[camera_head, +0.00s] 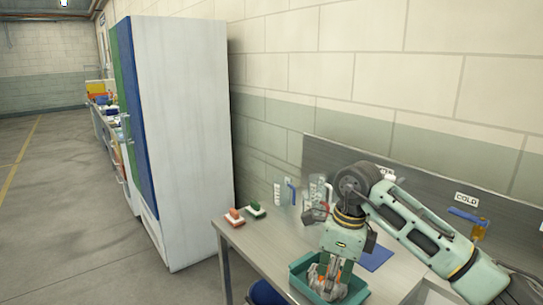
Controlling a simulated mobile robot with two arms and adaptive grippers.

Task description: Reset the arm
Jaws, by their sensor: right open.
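My right arm comes in from the right and bends down at the wrist. My right gripper (327,289) points downward, open, with its fingers over or inside a teal bin (357,294) on the table. The gripper hides much of the bin, and I cannot tell what lies between the fingers. My left arm and gripper are out of view.
The grey table (262,255) stands against a block wall. A red-topped block (234,217) and a green-topped block (256,209) sit near its left end. Clear containers (315,188) and a blue sheet (376,257) are behind my wrist. A tall white cabinet (185,130) stands left; open floor lies beyond.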

